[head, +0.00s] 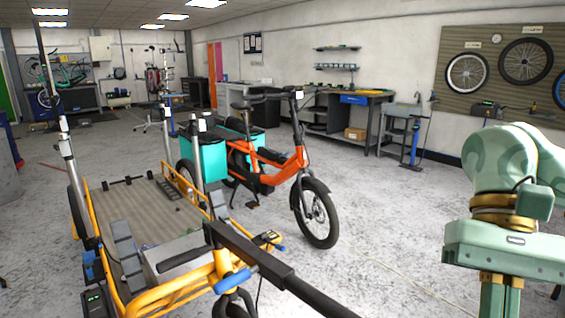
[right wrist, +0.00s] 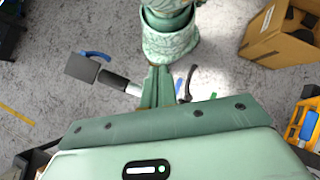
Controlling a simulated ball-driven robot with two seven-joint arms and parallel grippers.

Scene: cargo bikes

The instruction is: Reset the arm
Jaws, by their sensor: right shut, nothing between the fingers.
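My right arm (head: 505,160) stands raised at the right of the head view, with its pale green hand pointing down. My right gripper (head: 500,297) shows at the bottom edge there, its lower end cut off by the frame. In the right wrist view the gripper's fingers (right wrist: 158,88) are together, with nothing held between them. A black handlebar grip and a blue lever (right wrist: 97,56) show to the left of the fingers; I cannot tell how far below they lie. My left gripper is not in view.
A yellow cargo bike (head: 170,292) with a flat bed fills the front left, its black bar reaching toward the lower middle. An orange cargo bike (head: 298,165) stands behind it. A cardboard box (right wrist: 283,32) is at the wrist view's upper right. Floor between the orange bike and my arm is clear.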

